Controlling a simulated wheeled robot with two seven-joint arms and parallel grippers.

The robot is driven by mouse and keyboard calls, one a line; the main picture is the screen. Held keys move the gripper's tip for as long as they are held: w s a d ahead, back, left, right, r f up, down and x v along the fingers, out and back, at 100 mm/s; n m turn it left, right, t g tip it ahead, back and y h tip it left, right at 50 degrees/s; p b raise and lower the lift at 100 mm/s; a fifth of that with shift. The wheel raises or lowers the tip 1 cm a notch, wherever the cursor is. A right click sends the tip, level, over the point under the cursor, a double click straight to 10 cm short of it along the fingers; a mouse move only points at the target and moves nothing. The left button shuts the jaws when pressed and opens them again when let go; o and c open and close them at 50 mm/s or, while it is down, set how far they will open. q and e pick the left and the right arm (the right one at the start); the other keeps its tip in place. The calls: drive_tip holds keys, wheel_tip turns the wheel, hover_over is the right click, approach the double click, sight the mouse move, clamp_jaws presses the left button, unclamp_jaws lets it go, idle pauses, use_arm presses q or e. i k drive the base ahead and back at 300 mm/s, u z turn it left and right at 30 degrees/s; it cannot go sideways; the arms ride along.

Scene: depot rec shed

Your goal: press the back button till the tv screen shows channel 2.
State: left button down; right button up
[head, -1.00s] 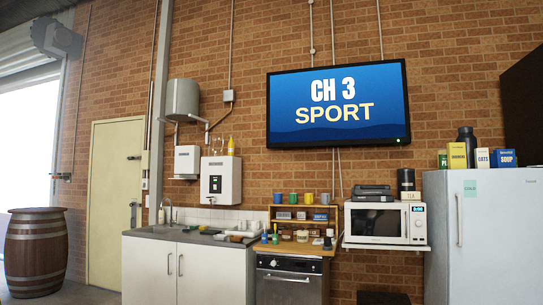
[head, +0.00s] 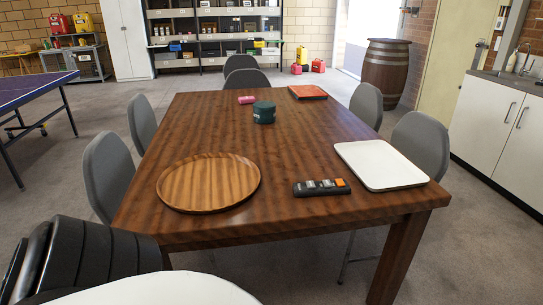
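A small dark button box or remote (head: 321,187) lies on the near right part of the wooden table (head: 200,130), near its front edge. It has pale keys and an orange key at its right end. Its labels are too small to read, so I cannot tell which key is the back button. The TV is outside the current view. Neither of my grippers is in view.
A round wooden tray (head: 209,181) lies left of the button box and a white tray (head: 380,165) right of it. A dark green canister (head: 264,112), a pink item (head: 246,100) and a red flat box (head: 307,92) stand farther back. Grey chairs (head: 108,176) surround the table.

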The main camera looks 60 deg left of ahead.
sight(311, 185)
drive_tip(key=k, duration=0.4)
drive_tip(key=u, duration=1)
drive_tip(key=i, duration=1.05)
drive_tip(key=u, duration=0.2)
